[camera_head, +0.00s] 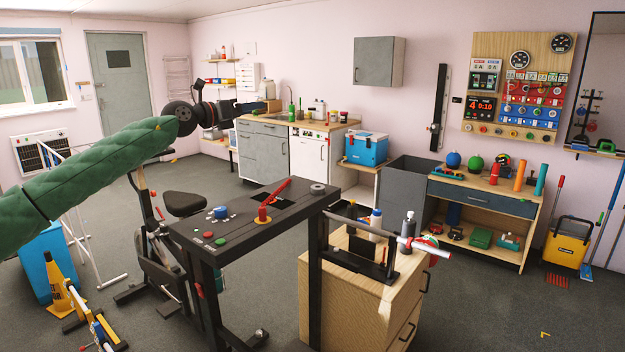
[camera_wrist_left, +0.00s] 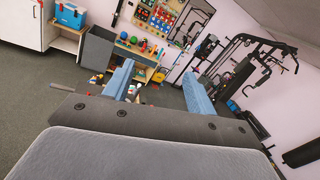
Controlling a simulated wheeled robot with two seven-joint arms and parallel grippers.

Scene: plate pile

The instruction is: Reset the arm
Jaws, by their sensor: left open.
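My left arm, in a green sleeve, reaches in from the left of the head view, raised and stretched out. Its black left gripper (camera_head: 250,106) is held in the air, in front of the far counter in the picture. In the left wrist view the two blue-grey fingers of the left gripper (camera_wrist_left: 157,75) stand well apart. Nothing is between them but the distant room. My right arm and right gripper are not in view.
A black table (camera_head: 240,235) with a red lever stands in front, beside a wooden cabinet (camera_head: 365,290) holding bottles. An exercise bike (camera_head: 160,240) and yellow cone (camera_head: 62,285) are at left. A workbench (camera_head: 485,205) stands at right. Grey floor (camera_head: 480,310) is open at lower right.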

